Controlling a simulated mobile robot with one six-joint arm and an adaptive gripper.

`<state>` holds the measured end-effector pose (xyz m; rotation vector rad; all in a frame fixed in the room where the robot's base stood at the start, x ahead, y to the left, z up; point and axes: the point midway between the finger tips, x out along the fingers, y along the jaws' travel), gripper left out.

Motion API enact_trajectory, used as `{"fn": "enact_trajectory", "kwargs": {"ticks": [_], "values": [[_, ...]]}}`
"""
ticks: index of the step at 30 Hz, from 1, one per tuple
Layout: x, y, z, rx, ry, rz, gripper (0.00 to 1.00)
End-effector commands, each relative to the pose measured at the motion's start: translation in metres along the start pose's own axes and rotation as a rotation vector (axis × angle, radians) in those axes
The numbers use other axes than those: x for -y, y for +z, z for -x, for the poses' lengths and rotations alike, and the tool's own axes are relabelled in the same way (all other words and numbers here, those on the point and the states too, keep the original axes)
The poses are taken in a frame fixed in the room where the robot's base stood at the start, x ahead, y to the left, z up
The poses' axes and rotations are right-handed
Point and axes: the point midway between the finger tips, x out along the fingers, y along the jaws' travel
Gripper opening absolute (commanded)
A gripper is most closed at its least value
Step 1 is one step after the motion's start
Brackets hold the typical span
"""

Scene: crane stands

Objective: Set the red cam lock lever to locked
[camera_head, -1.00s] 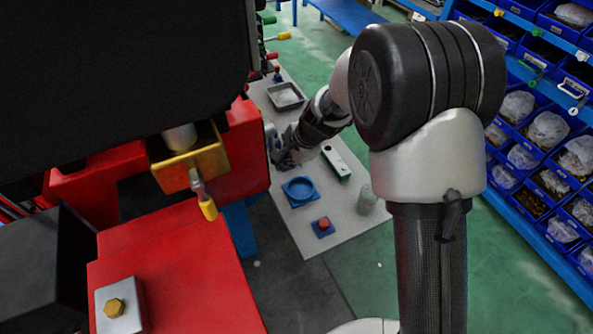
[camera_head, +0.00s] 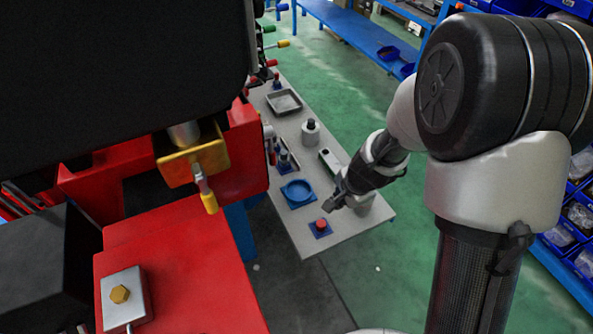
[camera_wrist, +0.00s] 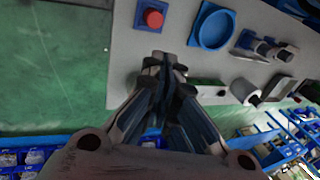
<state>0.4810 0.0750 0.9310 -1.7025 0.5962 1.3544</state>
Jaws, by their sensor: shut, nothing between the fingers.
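A small red-handled lever (camera_head: 271,62) shows on the far side of the machine, among green and yellow handles. It is too small to tell whether it is the cam lock lever or how it is set. My gripper (camera_head: 335,199) is over the near end of the grey table, well apart from that lever. In the wrist view my gripper (camera_wrist: 165,62) is shut and empty, its fingertips close together and pointing toward the table. A red button on a blue plate (camera_head: 320,227) lies just below it; the button also shows in the wrist view (camera_wrist: 153,18).
The grey table (camera_head: 300,235) holds a round blue dish (camera_head: 297,193), a metal tray (camera_head: 284,102), a pale cylinder (camera_head: 310,132) and small blue-based fixtures. The red machine (camera_head: 180,265) with a yellow-handled lever (camera_head: 208,200) fills the left. Green floor (camera_head: 345,85) is open beyond the table.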

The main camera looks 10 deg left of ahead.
Motion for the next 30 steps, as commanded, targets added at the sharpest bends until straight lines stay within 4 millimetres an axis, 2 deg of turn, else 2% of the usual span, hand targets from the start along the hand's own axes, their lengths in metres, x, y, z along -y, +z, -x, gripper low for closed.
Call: {"fn": "enact_trajectory", "kwargs": {"ticks": [1, 4, 6, 8, 11, 15, 18, 21, 25, 30], "values": [[-0.012, -0.021, -0.002, -0.078, 0.013, 0.017, 0.00], [-0.019, -0.060, -0.006, -0.229, -0.037, 0.075, 0.00], [-0.015, -0.073, -0.007, -0.292, -0.116, 0.120, 0.00], [-0.005, -0.074, -0.006, -0.311, -0.207, 0.156, 0.00], [0.014, -0.054, 0.000, -0.271, -0.390, 0.195, 0.00], [0.035, -0.003, 0.021, -0.105, -0.639, 0.186, 0.00], [0.043, 0.030, 0.041, 0.025, -0.767, 0.151, 0.00], [0.045, 0.051, 0.056, 0.119, -0.841, 0.119, 0.00], [0.049, 0.062, 0.061, 0.168, -0.879, 0.103, 0.00], [0.066, 0.067, 0.047, 0.170, -0.882, 0.108, 0.00]]}}
